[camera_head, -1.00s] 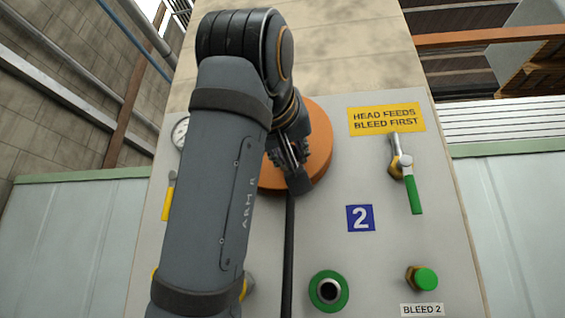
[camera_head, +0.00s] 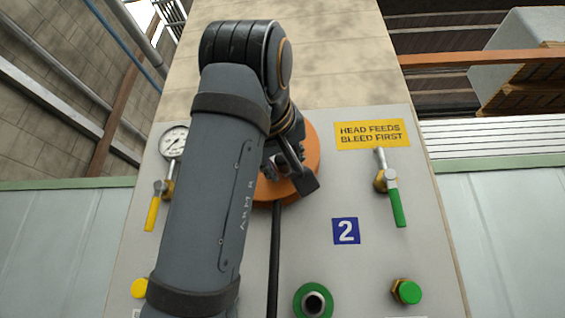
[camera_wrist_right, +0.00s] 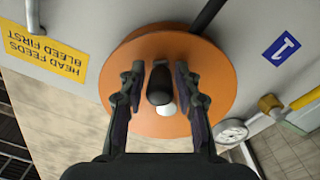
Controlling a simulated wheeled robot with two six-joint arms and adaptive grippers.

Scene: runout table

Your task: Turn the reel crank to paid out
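The orange reel (camera_head: 312,148) is a round disc on the grey panel, partly hidden behind my right arm in the head view. In the wrist view the reel (camera_wrist_right: 218,75) fills the middle, with a black crank knob (camera_wrist_right: 160,85) standing out from it and a pale part below the knob. My right gripper (camera_wrist_right: 158,90) is open, with one finger on each side of the knob and narrow gaps showing. In the head view the right gripper (camera_head: 287,178) is in front of the reel's lower part; the knob is hidden there. My left gripper is not in view.
A black hose (camera_head: 274,260) runs down from the reel. The panel also carries a gauge (camera_head: 173,142), a yellow-handled valve (camera_head: 155,207), a green-handled valve (camera_head: 396,205), a green-ringed port (camera_head: 313,300) and a green knob (camera_head: 408,292).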

